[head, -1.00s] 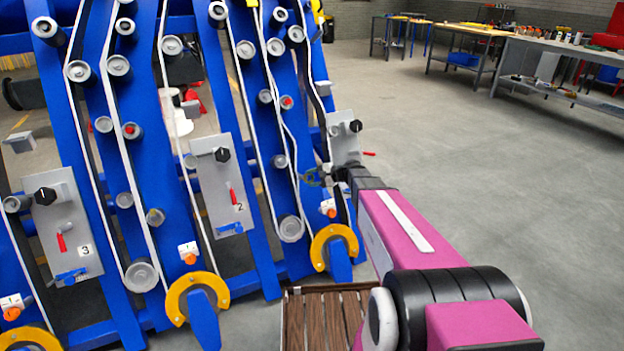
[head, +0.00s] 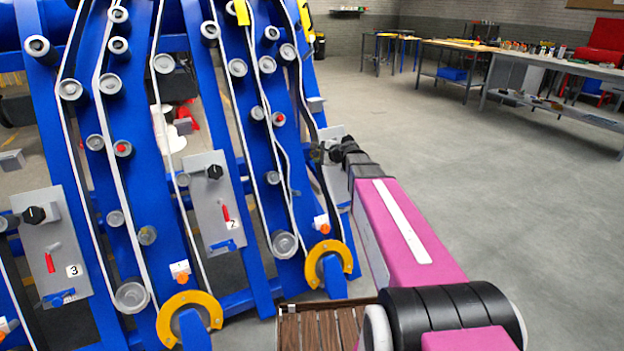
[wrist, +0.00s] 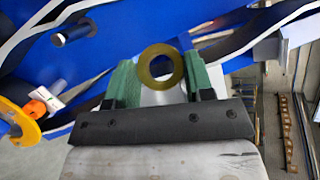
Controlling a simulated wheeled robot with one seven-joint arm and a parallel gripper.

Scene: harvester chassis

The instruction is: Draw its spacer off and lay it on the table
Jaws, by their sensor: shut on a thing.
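My gripper shows in the wrist view (wrist: 162,80) with two green fingers, shut on an olive-yellow ring, the spacer (wrist: 144,68). The ring's open hole faces the camera, and the fingers grip it on its left and right sides. In the head view my gripper (head: 322,152) is small and dark, in front of the grey panel (head: 334,178) on the rightmost blue frame. The ring is too small to make out there. A slatted wooden surface (head: 345,325) lies low in front, partly hidden by my arm.
Blue frames (head: 265,200) with rollers, white bands and numbered panels fill the left. Yellow half-rings (head: 328,252) stick out low from the frames. Workbenches (head: 545,75) with goods stand far back right. The grey floor (head: 500,200) on the right is clear.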

